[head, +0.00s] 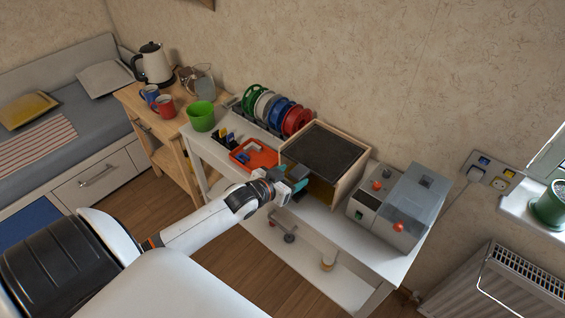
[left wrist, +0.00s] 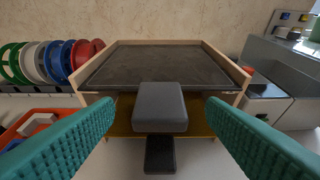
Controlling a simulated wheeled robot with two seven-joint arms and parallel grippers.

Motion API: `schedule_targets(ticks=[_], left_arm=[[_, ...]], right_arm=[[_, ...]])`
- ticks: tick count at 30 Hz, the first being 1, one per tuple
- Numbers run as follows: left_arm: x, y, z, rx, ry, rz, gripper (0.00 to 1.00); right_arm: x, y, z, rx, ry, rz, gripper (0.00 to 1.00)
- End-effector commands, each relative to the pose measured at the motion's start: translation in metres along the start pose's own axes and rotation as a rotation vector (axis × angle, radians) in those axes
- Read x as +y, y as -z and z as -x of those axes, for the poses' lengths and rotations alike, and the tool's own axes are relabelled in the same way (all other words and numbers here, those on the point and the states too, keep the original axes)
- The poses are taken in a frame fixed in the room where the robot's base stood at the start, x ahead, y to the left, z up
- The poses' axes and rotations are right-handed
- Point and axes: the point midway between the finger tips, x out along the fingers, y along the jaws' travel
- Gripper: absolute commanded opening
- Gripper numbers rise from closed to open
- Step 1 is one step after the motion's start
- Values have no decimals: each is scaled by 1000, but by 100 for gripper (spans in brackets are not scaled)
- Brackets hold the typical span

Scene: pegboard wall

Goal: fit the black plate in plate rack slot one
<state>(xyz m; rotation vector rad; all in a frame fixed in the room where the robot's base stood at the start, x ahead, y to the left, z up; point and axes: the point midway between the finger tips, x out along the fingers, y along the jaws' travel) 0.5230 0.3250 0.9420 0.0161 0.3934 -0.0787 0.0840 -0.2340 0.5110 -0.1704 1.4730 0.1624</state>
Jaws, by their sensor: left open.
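The black plate (head: 326,149) is a flat dark sheet lying level in the top of a wooden, open-fronted plate rack (head: 346,187). In the left wrist view the black plate (left wrist: 165,66) sits between the rack's side walls (left wrist: 241,78). A grey block-shaped handle (left wrist: 160,105) sticks out in front of it. A smaller black block (left wrist: 160,155) shows below the handle, by a yellow-brown sheet (left wrist: 122,122) lower in the rack. My left gripper (head: 292,186) is open at the rack's front. Its teal fingers stand apart on either side of the handle. My right gripper is not in view.
Coloured spools (head: 271,109) and a red-orange tray (head: 254,155) stand left of the rack. A grey machine (head: 412,205) with a red knob stands close on its right. A green cup (head: 201,116) is farther left. The white table's front edge (head: 345,250) is clear.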

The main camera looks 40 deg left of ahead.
Motion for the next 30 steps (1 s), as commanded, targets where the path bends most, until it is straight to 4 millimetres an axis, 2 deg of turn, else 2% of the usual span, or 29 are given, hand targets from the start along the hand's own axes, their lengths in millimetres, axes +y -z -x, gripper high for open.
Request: schedule_targets(ticks=[5, 12, 16, 21, 30], left_arm=[[0, 2, 27, 1, 1, -1, 65], [0, 2, 79, 2, 1, -1, 65], [0, 1, 99, 1, 0, 0, 65], [0, 0, 114, -2, 0, -1, 65], [0, -1, 116, -3, 0, -1, 65]], right_arm=[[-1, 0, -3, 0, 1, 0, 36], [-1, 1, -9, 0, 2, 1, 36], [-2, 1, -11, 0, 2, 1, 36], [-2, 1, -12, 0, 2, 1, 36], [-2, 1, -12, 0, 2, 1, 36]])
